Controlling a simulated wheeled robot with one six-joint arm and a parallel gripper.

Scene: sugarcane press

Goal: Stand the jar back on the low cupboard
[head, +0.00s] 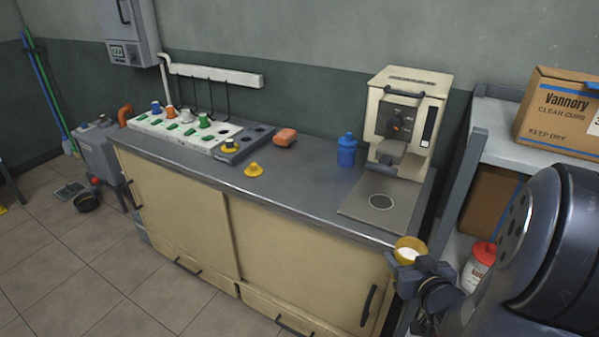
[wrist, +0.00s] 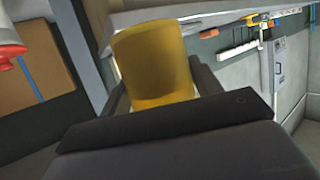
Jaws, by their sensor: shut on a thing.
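A yellow jar (head: 410,244) with a white top or contents is held near the front right corner of the low cupboard (head: 290,245). The cupboard is long and beige with a grey top. My gripper (head: 406,264) is shut on the jar, whose lower part it hides in the head view. In the wrist view the jar (wrist: 155,62) is amber and stands between the two dark fingers (wrist: 162,88). The jar looks roughly upright in the head view. I cannot tell whether it touches the cupboard's edge.
The front middle of the top is clear. A shelf (head: 510,148) stands right.

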